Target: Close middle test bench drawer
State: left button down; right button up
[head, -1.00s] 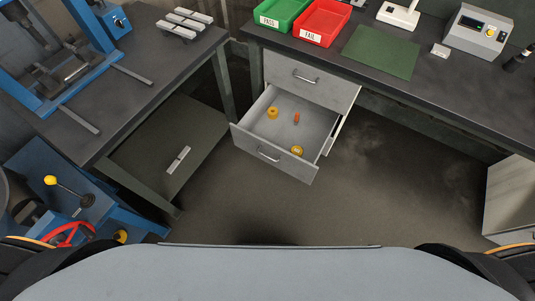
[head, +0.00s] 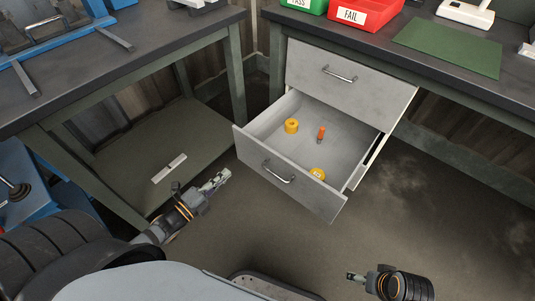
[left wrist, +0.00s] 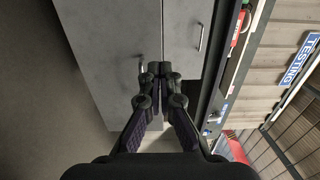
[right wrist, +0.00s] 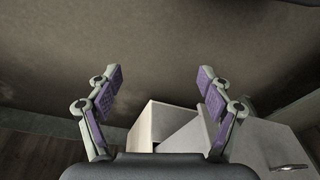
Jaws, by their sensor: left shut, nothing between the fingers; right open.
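The middle drawer (head: 300,187) of the test bench is pulled out in the head view. Its grey front has a metal handle (head: 278,172). Inside lie two yellow round parts (head: 291,126) and a small orange part (head: 321,133). A closed drawer (head: 345,80) sits above it. My left gripper (head: 222,178) is shut and empty, apart from the drawer front, just to its left. In the left wrist view its fingertips (left wrist: 160,68) overlap the drawer front (left wrist: 110,50) near the handle. My right gripper (head: 352,276) is low at the right front; the right wrist view shows it open and empty (right wrist: 160,80).
The bench top (head: 440,75) carries a red FAIL bin (head: 365,12) and a green mat (head: 448,46). A second table with a low shelf (head: 170,150) stands to the left. The floor (head: 420,220) right of the drawer is clear.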

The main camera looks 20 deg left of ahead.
pick_arm(q)
jog(key=b, duration=0.4)
send_near(258, 144)
jog(key=s, duration=0.2)
pick_arm(e)
notch_tip(258, 144, down, 5)
jog(key=a+t, duration=0.2)
jog(key=w+r+t+b, duration=0.2)
jog(key=w+t, duration=0.1)
jog(key=w, duration=0.3)
jog(key=w+d+r+t+b, duration=0.1)
jog(key=w+r+t+b, duration=0.1)
jog(key=w+r+t, duration=1.05)
pick_arm(q)
jog(key=x, duration=0.2)
jog(key=p+x, duration=0.1)
jog(key=x, duration=0.5)
jog(key=shift+w+a+p, duration=0.2)
jog(key=shift+w+p, duration=0.15)
jog(key=shift+w, duration=0.1)
pick_arm(e)
jog(key=s+f+g, duration=0.9)
jog(key=g, duration=0.1)
jog(key=shift+a+f+y, duration=0.2)
jog(key=shift+f+y, duration=0.1)
jog(key=shift+y, duration=0.1)
pick_arm(q)
jog(key=shift+d, duration=0.1)
pick_arm(e)
jog(key=shift+s, duration=0.2)
